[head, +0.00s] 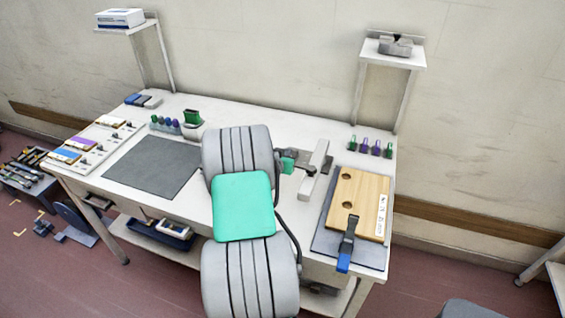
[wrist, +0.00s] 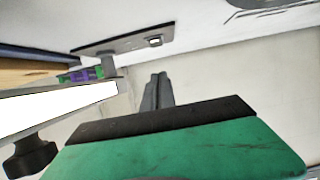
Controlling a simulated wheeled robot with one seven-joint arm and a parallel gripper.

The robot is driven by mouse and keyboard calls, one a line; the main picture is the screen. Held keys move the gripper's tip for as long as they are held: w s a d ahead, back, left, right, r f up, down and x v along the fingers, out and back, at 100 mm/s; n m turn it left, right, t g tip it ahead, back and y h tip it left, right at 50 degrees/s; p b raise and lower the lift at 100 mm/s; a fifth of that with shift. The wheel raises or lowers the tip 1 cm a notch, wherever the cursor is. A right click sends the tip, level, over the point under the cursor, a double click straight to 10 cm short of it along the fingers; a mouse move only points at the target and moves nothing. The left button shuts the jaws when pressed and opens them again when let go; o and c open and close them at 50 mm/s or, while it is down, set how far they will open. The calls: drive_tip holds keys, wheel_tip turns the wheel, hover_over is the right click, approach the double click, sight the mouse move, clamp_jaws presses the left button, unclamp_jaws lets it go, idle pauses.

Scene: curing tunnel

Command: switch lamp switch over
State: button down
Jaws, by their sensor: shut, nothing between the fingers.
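In the wrist view, a small pale-topped switch (wrist: 155,41) sits near one end of a dark base plate (wrist: 125,43). A post joins this plate to a white glowing lamp bar (wrist: 55,108). The lamp bar also shows in the head view (head: 318,156), right of my arm; the switch cannot be made out there. My gripper (wrist: 160,76) is shut and empty, its narrow grey fingers apart from the switch in the picture. In the head view my gripper (head: 309,169) is small, by the lamp bar. I cannot tell which way the switch is set.
A wooden board (head: 361,195) lies on a mat at the right, with a blue-handled clamp (head: 346,245). Small green and purple bottles (head: 371,147) stand behind it. A dark knob (wrist: 30,158) is beside the lamp bar. A bare grey mat (head: 150,166) lies left of my arm.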

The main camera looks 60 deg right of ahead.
drive_tip(key=v, duration=0.2)
drive_tip(key=f+b+v, duration=0.1)
drive_tip(key=v, duration=0.2)
drive_tip(key=shift+s+a, duration=0.1)
drive_tip(key=shift+a, duration=0.25)
